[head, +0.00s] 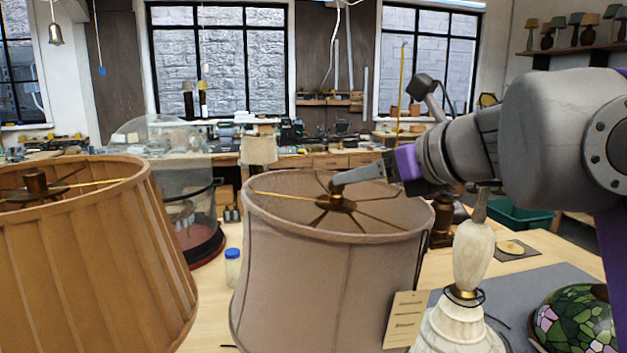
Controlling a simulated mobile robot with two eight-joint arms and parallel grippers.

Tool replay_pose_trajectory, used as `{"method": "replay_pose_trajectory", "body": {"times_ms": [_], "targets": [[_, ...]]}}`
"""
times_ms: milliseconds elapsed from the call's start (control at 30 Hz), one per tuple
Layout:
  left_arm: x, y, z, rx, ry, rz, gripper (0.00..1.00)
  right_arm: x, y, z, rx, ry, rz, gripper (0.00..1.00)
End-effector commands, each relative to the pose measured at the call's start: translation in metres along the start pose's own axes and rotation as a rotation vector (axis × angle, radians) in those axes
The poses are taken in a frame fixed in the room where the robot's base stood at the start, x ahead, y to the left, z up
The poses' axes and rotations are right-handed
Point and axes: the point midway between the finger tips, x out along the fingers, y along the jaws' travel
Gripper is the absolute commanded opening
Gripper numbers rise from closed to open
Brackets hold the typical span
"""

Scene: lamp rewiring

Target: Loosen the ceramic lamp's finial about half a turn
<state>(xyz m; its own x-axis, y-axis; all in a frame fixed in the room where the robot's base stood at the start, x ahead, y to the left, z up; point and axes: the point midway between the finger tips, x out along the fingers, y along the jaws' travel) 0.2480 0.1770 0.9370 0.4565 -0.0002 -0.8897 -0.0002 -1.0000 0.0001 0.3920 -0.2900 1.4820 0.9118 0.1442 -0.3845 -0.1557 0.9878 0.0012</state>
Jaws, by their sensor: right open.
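The nearest lamp in the middle has a grey-beige fabric shade (325,275) with an open top. Thin brass spokes meet at a brass finial (336,200) in the middle of that opening. The lamp body under the shade is hidden, so I cannot tell whether it is ceramic. My right gripper (338,183) comes in from the right above the shade's rim. Its jaws are open, with the fingertips at the top of the finial. I cannot tell whether they touch it. My left gripper is not in view.
A tan pleated shade (95,255) with its own brass hub stands at the left. A pale stone lamp base (474,255) stands close on the right, beside a stained-glass shade (575,322). A paper tag (404,319) hangs by the middle shade. A blue-capped jar (232,268) stands between the shades.

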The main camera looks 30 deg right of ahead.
Motion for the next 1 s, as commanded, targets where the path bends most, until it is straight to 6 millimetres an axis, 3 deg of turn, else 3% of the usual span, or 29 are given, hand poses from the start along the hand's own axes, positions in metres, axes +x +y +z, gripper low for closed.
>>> {"method": "replay_pose_trajectory", "body": {"times_ms": [500,700,967,1000], "targets": [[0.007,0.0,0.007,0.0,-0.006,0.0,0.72,0.087,0.001,-0.001,-0.002,0.0,0.003,0.62],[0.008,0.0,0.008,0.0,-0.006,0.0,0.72,0.101,0.001,-0.001,-0.001,0.0,0.001,0.62],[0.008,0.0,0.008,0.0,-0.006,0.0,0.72,0.103,0.0,-0.001,-0.001,0.0,0.0,0.62],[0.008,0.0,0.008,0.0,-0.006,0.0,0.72,0.103,0.0,-0.001,-0.001,0.0,0.0,0.58]]}}
